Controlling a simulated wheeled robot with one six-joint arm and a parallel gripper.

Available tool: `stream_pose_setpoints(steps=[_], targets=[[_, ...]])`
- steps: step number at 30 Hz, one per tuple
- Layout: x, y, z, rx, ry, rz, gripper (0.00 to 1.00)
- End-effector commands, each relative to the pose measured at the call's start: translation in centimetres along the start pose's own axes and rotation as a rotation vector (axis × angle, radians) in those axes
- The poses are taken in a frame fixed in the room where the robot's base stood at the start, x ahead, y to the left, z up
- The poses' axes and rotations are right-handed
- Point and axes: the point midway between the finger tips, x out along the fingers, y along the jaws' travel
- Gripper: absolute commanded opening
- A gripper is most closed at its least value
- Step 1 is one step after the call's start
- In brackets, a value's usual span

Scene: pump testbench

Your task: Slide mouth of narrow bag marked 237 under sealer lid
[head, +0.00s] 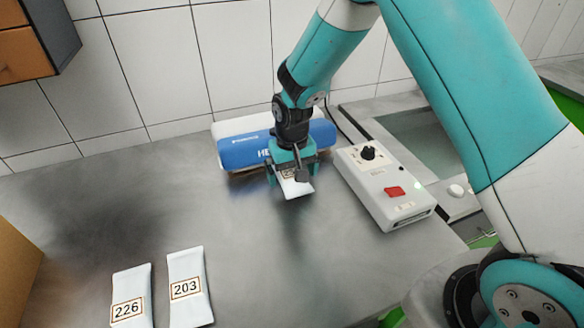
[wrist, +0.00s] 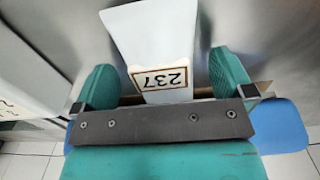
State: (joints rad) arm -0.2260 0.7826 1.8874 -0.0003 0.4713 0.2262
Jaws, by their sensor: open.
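The narrow white bag marked 237 (head: 297,188) lies in front of the sealer, its near end showing below my gripper (head: 292,172). In the wrist view the bag (wrist: 150,35) shows its label 237 between the two teal fingers of my gripper (wrist: 165,88). The fingers are open, with a gap on each side of the bag. The sealer's blue lid (head: 240,152) is right behind the gripper; a blue edge also shows in the wrist view (wrist: 287,128). The gripper hides the bag's far end, so I cannot tell whether its mouth is under the lid.
A white control box (head: 376,182) with a black dial and red switch stands right of the sealer. Bags marked 226 (head: 131,297) and 203 (head: 187,284) lie at the front left. A cardboard box (head: 14,262) is at the left edge. The middle of the steel table is clear.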

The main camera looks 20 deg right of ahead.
Motion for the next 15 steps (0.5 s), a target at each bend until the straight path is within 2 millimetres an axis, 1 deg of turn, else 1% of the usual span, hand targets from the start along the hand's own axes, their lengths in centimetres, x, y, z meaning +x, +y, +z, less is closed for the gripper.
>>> stream_pose_setpoints(steps=[2, 5, 8, 15], targets=[[-0.3, 0.0, 0.0, 0.000, 0.001, 0.000, 0.99], [-1.4, 0.0, -0.1, 0.000, 0.004, -0.001, 0.99], [-3.4, 0.0, -0.1, 0.000, 0.006, -0.001, 0.99], [-9.6, 0.0, -0.1, 0.000, 0.007, -0.002, 0.99]])
